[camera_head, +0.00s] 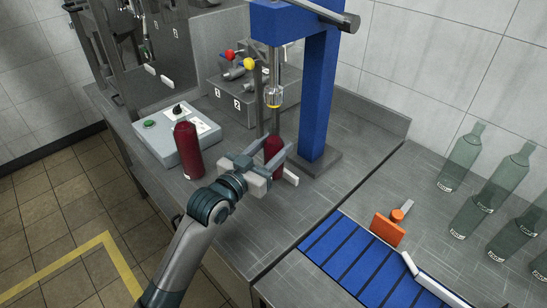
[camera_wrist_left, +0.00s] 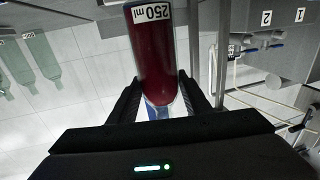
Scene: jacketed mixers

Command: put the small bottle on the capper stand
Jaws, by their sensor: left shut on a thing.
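The small dark red bottle (camera_head: 274,148) is upright between the fingers of my left gripper (camera_head: 270,164), which is shut on it. In the left wrist view the bottle (camera_wrist_left: 160,55) appears upside down with a "250 ml" label. The blue capper stand (camera_head: 319,95) rises just behind and to the right of the bottle. Its capping head (camera_head: 274,95) hangs above the bottle in the picture. The gripper hides the bottle's lower part, so I cannot tell whether it touches a surface. My right gripper is not in view.
A second, larger red bottle (camera_head: 188,150) stands left of my gripper, beside a control box (camera_head: 160,138) with a green button. Grey numbered blocks (camera_head: 240,98) are behind. A blue slatted conveyor (camera_head: 350,255), an orange part (camera_head: 387,229) and several clear green bottles (camera_head: 462,150) are to the right.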

